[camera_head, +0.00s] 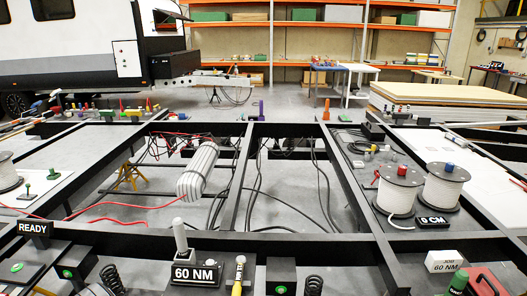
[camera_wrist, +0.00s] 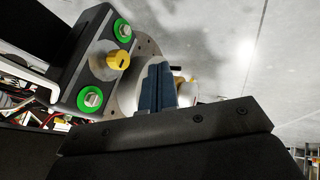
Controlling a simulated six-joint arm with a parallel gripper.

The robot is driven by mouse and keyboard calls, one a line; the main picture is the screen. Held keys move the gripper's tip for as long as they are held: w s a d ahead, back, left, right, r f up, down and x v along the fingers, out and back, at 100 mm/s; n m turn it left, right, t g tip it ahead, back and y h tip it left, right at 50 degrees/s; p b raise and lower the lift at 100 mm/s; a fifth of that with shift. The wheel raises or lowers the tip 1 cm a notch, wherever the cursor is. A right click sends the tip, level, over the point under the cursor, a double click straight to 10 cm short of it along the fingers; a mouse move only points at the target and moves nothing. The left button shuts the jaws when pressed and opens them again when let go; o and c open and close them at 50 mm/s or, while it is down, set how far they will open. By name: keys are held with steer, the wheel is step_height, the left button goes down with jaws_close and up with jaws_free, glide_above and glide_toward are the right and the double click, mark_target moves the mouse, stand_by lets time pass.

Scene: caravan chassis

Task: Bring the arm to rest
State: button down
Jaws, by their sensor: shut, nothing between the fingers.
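My gripper (camera_wrist: 158,76) shows in the wrist view as two dark blue fingers side by side, shut with nothing between them. A round pale part lies behind the fingers, partly hidden by them. I cannot make out my gripper in the head view. The black caravan chassis (camera_head: 240,180) fills the middle of the head view, with open bays between its beams.
A white ribbed cylinder (camera_head: 198,171) is in a chassis bay among loose cables. Cable spools (camera_head: 397,190) stand at the right. A "60 NM" sign (camera_head: 197,274) and a "READY" sign (camera_head: 34,228) are at the front. A dark block with green-ringed bolts (camera_wrist: 92,97) is near my gripper.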

steer(key=w+r+v, duration=0.1)
steer(key=v, duration=0.6)
steer(key=x, duration=1.1)
steer(key=s+f+v, duration=0.1)
steer(key=v, duration=1)
steer(key=s+a+f+n+g+h, duration=0.15)
steer(key=s+f+n+g, duration=0.25)
steer(key=s, duration=0.8)
steer(key=s+d+n+t+h, duration=0.3)
steer(key=s+d+n+h, duration=0.2)
steer(key=s+n+h, duration=0.35)
steer(key=a+r+n+t+y, duration=0.1)
steer(key=a+r+n+t, duration=0.1)
steer(key=w+a+r+n+t+y, duration=0.1)
steer(key=a+r+n+t+y, duration=0.1)
steer(key=n+t, duration=0.1)
steer(key=shift+t, duration=0.3)
